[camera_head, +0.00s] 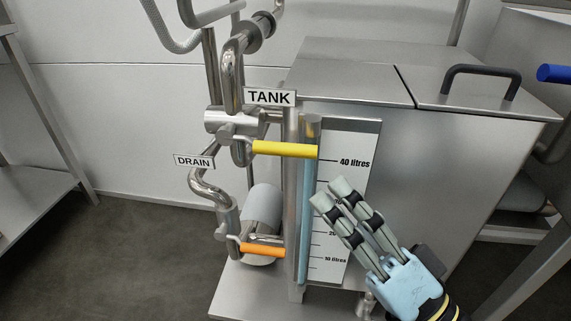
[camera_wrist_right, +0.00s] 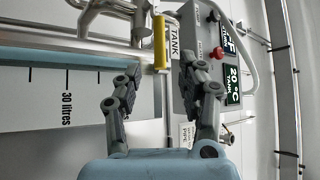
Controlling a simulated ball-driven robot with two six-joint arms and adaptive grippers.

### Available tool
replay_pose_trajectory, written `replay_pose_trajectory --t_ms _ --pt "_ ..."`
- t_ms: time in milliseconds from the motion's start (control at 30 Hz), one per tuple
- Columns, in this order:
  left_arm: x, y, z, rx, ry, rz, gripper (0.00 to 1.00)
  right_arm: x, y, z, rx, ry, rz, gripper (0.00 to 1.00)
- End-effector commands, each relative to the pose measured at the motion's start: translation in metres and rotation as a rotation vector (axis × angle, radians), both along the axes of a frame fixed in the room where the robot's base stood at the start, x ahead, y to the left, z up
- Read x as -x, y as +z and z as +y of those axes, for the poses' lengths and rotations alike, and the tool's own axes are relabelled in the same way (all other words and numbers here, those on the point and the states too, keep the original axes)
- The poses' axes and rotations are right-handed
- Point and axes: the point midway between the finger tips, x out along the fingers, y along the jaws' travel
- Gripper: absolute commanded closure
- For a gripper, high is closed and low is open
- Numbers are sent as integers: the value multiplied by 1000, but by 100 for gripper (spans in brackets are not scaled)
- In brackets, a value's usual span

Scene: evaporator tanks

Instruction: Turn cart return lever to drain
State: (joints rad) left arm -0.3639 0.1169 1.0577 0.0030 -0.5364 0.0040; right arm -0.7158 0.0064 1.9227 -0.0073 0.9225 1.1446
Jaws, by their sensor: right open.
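A yellow-handled lever (camera_head: 285,149) sits on the steel valve between the TANK sign (camera_head: 270,97) and the DRAIN sign (camera_head: 193,161). Its handle points right, level, toward the cart's gauge. An orange-handled lever (camera_head: 262,249) sits lower, on the drain pipe, also pointing right. My right gripper (camera_head: 331,193) is open and empty in front of the gauge, below and right of the yellow handle, apart from it. In the right wrist view the yellow handle (camera_wrist_right: 160,42) shows beyond and between the open fingertips (camera_wrist_right: 160,70). My left gripper is not in view.
The litre gauge (camera_head: 345,145) with its clear tube stands on the steel cart tank (camera_head: 420,130), which has a black-handled lid (camera_head: 480,85). A blue handle (camera_head: 555,73) shows at the right edge. A steel rack (camera_head: 35,150) stands left, with clear floor (camera_head: 120,240) between.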

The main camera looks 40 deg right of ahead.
Motion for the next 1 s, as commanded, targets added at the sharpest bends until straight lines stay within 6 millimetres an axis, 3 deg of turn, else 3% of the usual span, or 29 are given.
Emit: replay_pose_trajectory --t_ms 300,500,867,1000 --pt "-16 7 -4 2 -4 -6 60 -58 25 1 2 0 -3 60" --pt "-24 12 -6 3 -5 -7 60 -82 35 1 3 -2 1 60" --pt "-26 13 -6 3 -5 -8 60 -89 38 1 4 -1 4 60" --pt "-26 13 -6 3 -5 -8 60 -89 38 1 4 -1 4 76"
